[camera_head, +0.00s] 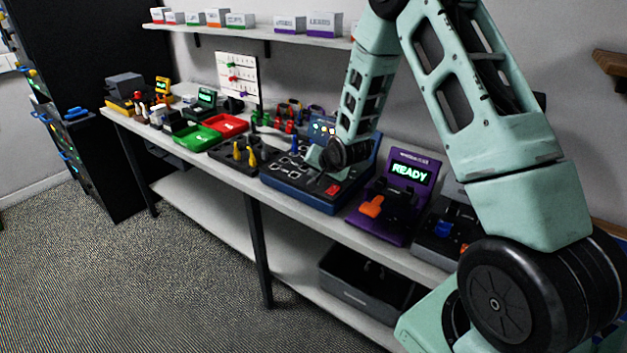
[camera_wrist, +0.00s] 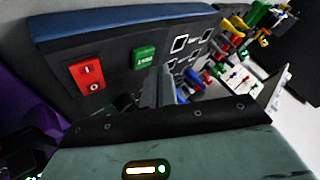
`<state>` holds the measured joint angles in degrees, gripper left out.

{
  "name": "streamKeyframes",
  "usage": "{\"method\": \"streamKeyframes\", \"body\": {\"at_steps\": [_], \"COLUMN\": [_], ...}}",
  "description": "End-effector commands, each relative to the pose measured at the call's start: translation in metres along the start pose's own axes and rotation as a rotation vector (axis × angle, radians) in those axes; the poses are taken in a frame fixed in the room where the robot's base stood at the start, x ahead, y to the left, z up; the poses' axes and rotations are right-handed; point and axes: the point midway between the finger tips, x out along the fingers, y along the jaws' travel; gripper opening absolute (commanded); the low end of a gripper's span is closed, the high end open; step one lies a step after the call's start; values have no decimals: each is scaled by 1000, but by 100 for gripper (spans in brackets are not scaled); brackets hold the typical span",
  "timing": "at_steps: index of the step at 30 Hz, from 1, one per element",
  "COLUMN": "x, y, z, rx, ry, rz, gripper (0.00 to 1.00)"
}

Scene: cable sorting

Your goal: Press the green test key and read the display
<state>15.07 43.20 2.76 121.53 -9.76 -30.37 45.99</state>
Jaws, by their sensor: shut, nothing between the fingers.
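The blue test unit (camera_head: 282,190) sits on the bench, with a dark top of outlined sockets. In the wrist view its panel (camera_wrist: 115,60) carries the green key (camera_wrist: 144,57) and a red rocker switch (camera_wrist: 87,75). The red switch also shows in the head view (camera_head: 333,189); the green key is hidden there behind my gripper (camera_head: 318,166). My gripper, shut and empty, is low over the unit. In the wrist view its fingertips (camera_wrist: 166,82) are just below and right of the green key; I cannot tell whether they touch it. Small lights (camera_head: 322,128) glow on the unit's back; no text is readable.
A purple device (camera_head: 378,222) to the right has a screen (camera_head: 409,173) reading READY. Left are yellow plugs (camera_head: 243,153), a black tray, green (camera_head: 197,137) and red bins. Colored connectors (camera_wrist: 235,40) stand beyond the panel in the wrist view. A shelf with boxes runs above.

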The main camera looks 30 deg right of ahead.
Motion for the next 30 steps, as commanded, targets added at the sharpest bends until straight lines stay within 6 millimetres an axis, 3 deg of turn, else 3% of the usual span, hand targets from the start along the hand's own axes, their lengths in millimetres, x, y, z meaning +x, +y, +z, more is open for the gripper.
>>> {"method": "streamKeyframes", "body": {"at_steps": [8, 24, 30], "x": [-1, -34, -35], "y": [-1, -25, -25], "z": [-1, -26, -26], "rx": [0, 1, 0], "ry": [1, 1, 1], "rz": [0, 0, 0], "gripper": [0, 0, 0]}}
